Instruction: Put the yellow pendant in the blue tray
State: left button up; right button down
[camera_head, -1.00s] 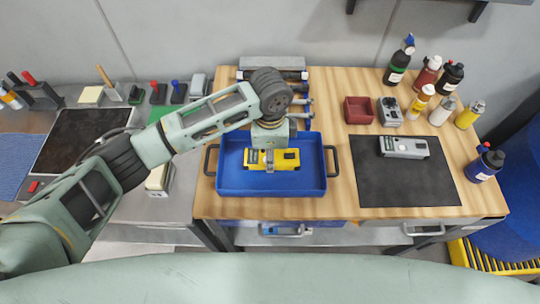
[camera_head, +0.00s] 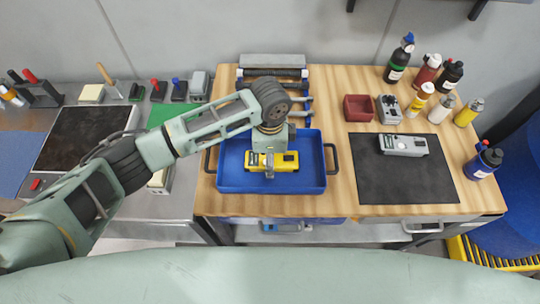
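The yellow pendant (camera_head: 287,161) is within the outline of the blue tray (camera_head: 231,181), lying lengthwise from left to right. I cannot tell whether it rests on the tray floor or is just above it. My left gripper (camera_head: 269,171) points down over the pendant's middle. One finger shows in front of the pendant and reaches a little past its near edge. The far finger is hidden, so its grip is not clear. My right gripper is not in view.
A grey device (camera_head: 404,145) lies on a black mat (camera_head: 400,185) right of the tray. A red bin (camera_head: 358,108), a grey box (camera_head: 389,109) and several bottles stand at the back right. Metal rollers (camera_head: 273,75) lie behind the tray. Bare wood surrounds the mat.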

pick_arm(q)
notch_tip(320, 180, up, 12)
jog(key=b, duration=0.1)
jog(key=shift+r+b, duration=0.15)
jog(key=shift+b, duration=0.15)
dwell(0.6)
